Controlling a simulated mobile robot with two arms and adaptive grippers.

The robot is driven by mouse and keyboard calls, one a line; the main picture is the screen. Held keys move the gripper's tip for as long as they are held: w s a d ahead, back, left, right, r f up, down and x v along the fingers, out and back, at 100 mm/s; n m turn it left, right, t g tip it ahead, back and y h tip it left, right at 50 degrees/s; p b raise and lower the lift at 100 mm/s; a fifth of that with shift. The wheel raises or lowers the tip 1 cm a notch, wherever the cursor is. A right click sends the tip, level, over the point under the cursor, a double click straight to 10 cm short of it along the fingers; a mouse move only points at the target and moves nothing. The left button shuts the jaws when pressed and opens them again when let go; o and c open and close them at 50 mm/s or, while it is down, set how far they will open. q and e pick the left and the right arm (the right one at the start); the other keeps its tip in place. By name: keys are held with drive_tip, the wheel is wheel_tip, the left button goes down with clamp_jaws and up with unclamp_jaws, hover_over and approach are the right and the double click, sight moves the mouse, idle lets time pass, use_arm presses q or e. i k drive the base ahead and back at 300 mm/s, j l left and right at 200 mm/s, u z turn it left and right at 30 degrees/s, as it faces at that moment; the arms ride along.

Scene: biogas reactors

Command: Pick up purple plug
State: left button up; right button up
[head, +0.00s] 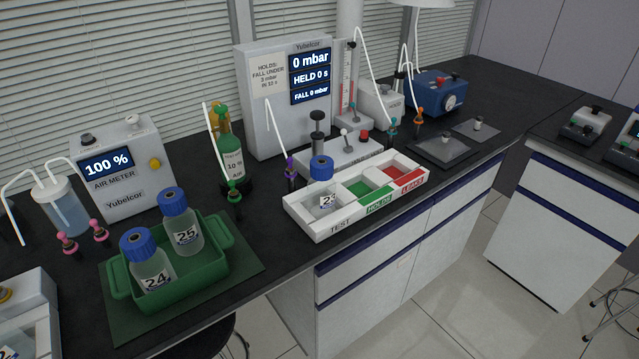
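The purple plug (291,171) stands upright on the dark bench, just left of the sorting tray and in front of the white pressure box. A white tube (277,128) curves up from near it. Neither of my grippers is in the head view, so I cannot see their position or state.
A white tray (318,239) with TEST, HOLDS and LEAKS compartments has a blue-capped bottle (321,172) in TEST, close right of the plug. A green crate (202,284) holds bottles 24 and 25.

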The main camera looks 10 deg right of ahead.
sight(290, 161)
drive_tip(key=i+l, duration=0.2)
drive_tip(key=l, duration=0.2)
drive_tip(key=i+l, duration=0.25)
drive_tip(key=i+l+u, duration=0.1)
drive_tip(key=l+u, duration=0.2)
drive_tip(key=u, duration=0.15)
drive_tip(key=i+l+u, duration=0.1)
drive_tip(key=l+u, duration=0.6)
drive_tip(key=u, duration=0.25)
